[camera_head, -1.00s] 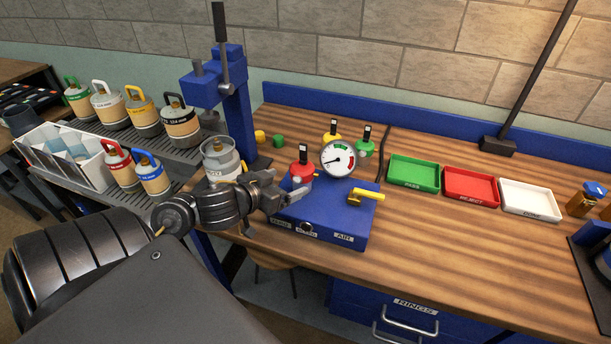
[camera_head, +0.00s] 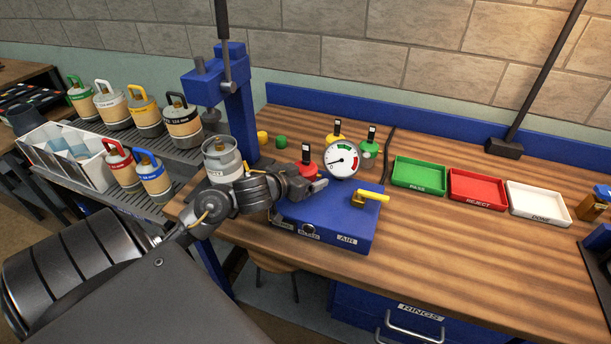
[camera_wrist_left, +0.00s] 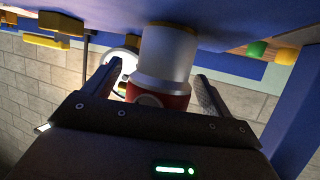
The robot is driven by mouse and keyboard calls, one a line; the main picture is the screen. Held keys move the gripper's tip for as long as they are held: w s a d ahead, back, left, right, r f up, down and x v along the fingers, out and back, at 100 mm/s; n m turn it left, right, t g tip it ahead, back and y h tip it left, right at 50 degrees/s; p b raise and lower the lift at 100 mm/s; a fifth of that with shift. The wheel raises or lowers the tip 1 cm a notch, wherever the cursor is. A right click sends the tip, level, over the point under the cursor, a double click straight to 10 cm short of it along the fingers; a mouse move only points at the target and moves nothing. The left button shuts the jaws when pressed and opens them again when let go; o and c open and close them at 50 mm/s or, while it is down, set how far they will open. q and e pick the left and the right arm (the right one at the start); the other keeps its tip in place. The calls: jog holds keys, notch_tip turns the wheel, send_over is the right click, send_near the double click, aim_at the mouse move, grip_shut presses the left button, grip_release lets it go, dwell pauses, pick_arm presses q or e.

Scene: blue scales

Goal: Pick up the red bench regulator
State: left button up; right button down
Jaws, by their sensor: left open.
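The red bench regulator (camera_head: 306,168), with a dark upright top, is at the back left of the blue test box (camera_head: 322,212), partly hidden by my left gripper. My left gripper (camera_head: 316,186) is open in front of it, low over the box. In the left wrist view, which is upside down, the regulator's silver body and red part (camera_wrist_left: 160,88) lie between the two spread fingers of the gripper (camera_wrist_left: 157,70). Gaps show on both sides, so I see no firm grip. My right gripper is not in view.
A round gauge (camera_head: 342,160) and a yellow lever (camera_head: 371,197) are close on the right. Yellow (camera_head: 337,133) and green (camera_head: 370,146) regulators stand behind. A blue press (camera_head: 238,115) and grey canister (camera_head: 221,158) are at the left. Trays (camera_head: 476,199) lie right; the front right bench is clear.

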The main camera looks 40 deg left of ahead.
aim_at(305, 165)
pick_arm(q)
jog(key=shift+s, duration=0.1)
jog(key=shift+c, duration=0.4)
jog(key=c, duration=1.2)
jog(key=shift+r, duration=0.6)
notch_tip(305, 165, up, 2)
jog(key=shift+r+p, duration=0.2)
jog(key=shift+p, duration=0.65)
jog(key=s+a+r+p, duration=0.3)
jog(key=s+r+p, duration=0.6)
jog(key=s, duration=0.4)
jog(key=shift+s+a+r+p, duration=0.25)
jog(key=shift+p, duration=0.3)
